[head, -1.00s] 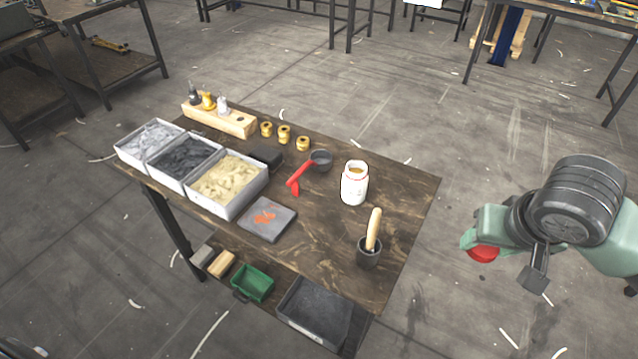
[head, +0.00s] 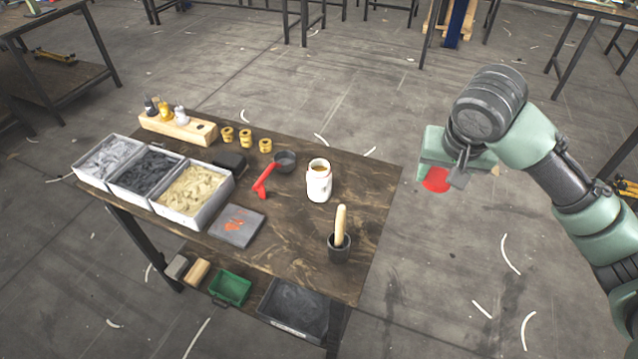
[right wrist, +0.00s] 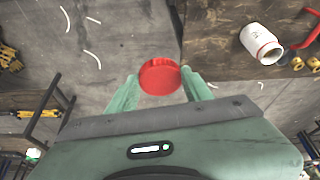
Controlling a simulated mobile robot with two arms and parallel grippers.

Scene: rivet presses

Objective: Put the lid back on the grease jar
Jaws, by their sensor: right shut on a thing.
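The white grease jar (head: 319,182) stands upright and open on the wooden table, with yellowish grease showing at its mouth. It also shows in the right wrist view (right wrist: 260,42) at the upper right. The red lid (right wrist: 159,77) is between the fingers of my right gripper (right wrist: 160,86), which is shut on it. In the head view the lid (head: 437,180) hangs below the right gripper (head: 440,178), off the table's right edge, to the right of the jar and apart from it. My left gripper is not in view.
A green bin (head: 230,288) is on the lower shelf.

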